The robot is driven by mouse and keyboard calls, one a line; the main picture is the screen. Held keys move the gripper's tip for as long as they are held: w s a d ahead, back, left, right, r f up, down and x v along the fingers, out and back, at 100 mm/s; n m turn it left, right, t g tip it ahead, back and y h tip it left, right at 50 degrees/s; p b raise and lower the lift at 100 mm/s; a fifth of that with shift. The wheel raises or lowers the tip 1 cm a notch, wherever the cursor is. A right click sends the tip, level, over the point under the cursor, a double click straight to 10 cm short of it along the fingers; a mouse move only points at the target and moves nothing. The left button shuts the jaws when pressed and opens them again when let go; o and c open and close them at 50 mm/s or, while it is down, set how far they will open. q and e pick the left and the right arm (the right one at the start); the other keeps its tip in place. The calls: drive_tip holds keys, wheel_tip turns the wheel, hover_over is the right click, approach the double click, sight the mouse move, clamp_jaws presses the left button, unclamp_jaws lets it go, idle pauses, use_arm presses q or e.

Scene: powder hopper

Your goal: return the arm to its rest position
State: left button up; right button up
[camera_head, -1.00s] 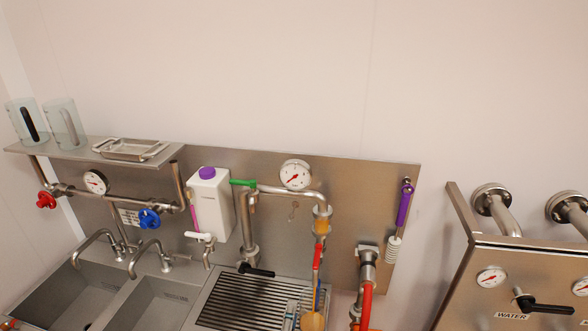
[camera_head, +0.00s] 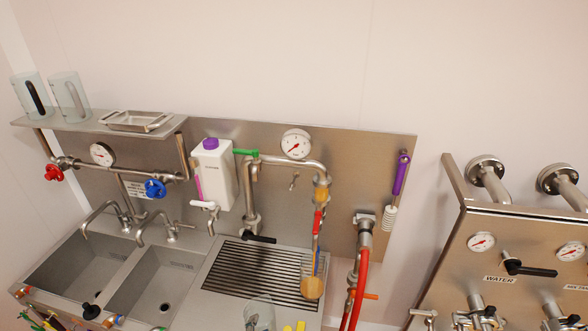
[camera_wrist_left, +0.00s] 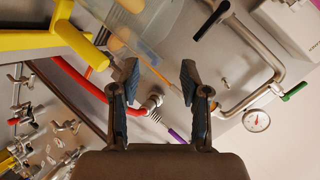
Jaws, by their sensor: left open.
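My left gripper (camera_wrist_left: 157,85) shows in the left wrist view with its two dark fingers apart and nothing between them. Behind the fingers are the steel backplate, a red hose (camera_wrist_left: 85,82) and a gauge (camera_wrist_left: 256,121). No arm or gripper of mine can be made out in the head view. My right gripper is in neither view.
In the head view a double sink (camera_head: 75,268) and a drain grate (camera_head: 262,272) lie below a shelf (camera_head: 95,124) with two clear jugs. A white container (camera_head: 214,175) hangs on the backplate. A steel panel (camera_head: 525,245) with valves stands at right.

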use_arm(q)
drive_tip(key=s+a+f+n+g, duration=0.5)
drive_tip(key=s+f, duration=0.3)
drive_tip(key=s, duration=0.3)
drive_tip(key=s+a+f+n+g, duration=0.4)
drive_tip(key=s+a+f+n, duration=0.2)
drive_tip(key=s+f, duration=0.3)
drive_tip(key=s+f+g+b, duration=0.1)
drive_tip(key=s+f+b, duration=0.15)
drive_tip(key=f, duration=1.25)
drive_tip(key=s+f+b, duration=0.1)
drive_tip(key=f+b, duration=0.2)
drive_tip(key=f, duration=1.3)
drive_tip(key=s+a+f+b, duration=0.1)
drive_tip(key=s+f+b, duration=0.1)
drive_tip(key=s+f, duration=0.6)
drive_tip(key=s+a+f+m+g+b, duration=0.1)
drive_tip(key=s+a+f+b, duration=0.1)
drive_tip(key=s+f, duration=0.6)
wheel_tip(320, 180, down, 3)
drive_tip(key=shift+s+a+r+g+y, duration=0.2)
drive_tip(key=shift+s+a+g+y, duration=0.1)
drive_tip(key=shift+s+y, duration=0.1)
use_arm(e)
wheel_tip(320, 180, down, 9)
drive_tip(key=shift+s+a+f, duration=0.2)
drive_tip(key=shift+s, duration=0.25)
